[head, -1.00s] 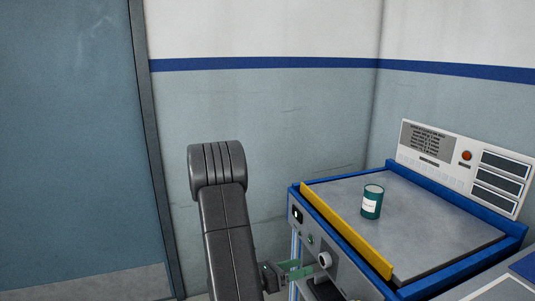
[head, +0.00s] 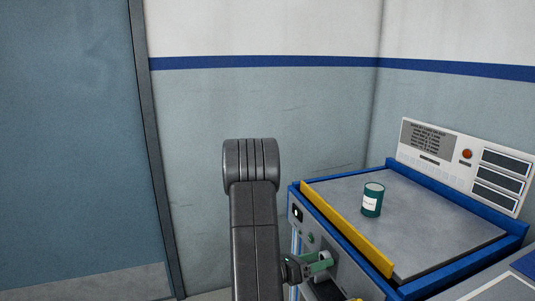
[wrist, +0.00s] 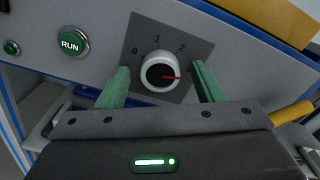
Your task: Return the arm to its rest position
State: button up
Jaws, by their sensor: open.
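My gripper (wrist: 160,72) is open. Its two green fingers stand on either side of a white round knob (wrist: 150,60) on the machine's front panel. The knob's red pointer points right, past the 2 mark; contact with the fingers cannot be told. In the head view my gripper (head: 320,262) is at the panel, partly behind my dark arm (head: 254,220), which rises upright near the middle. Nothing is seen held in the fingers.
The machine has a grey top (head: 430,220) with a yellow front bar (head: 345,230) and blue rims. A green labelled can (head: 372,201) stands on it. A green RUN button (wrist: 72,42) is left of the knob. A blue door (head: 65,140) is at left.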

jog(key=p+v, duration=0.2)
jog(key=v, duration=1.2)
jog(key=shift+n, duration=0.3)
jog(key=b+x, duration=0.1)
jog(key=x, duration=1.3)
jog(key=shift+d+r, duration=0.15)
jog(key=n+p, duration=0.2)
jog(key=n, duration=0.1)
jog(key=shift+n, duration=0.3)
jog(key=n+p, duration=0.2)
jog(key=n, duration=0.1)
jog(key=shift+n, duration=0.3)
jog(key=shift+f+n+p, duration=0.15)
jog(key=shift+n+p, duration=0.15)
jog(key=shift+n, duration=0.7)
jog(key=shift+f+n+p, duration=0.1)
jog(key=shift+n+p, duration=0.2)
jog(key=shift+n, duration=0.7)
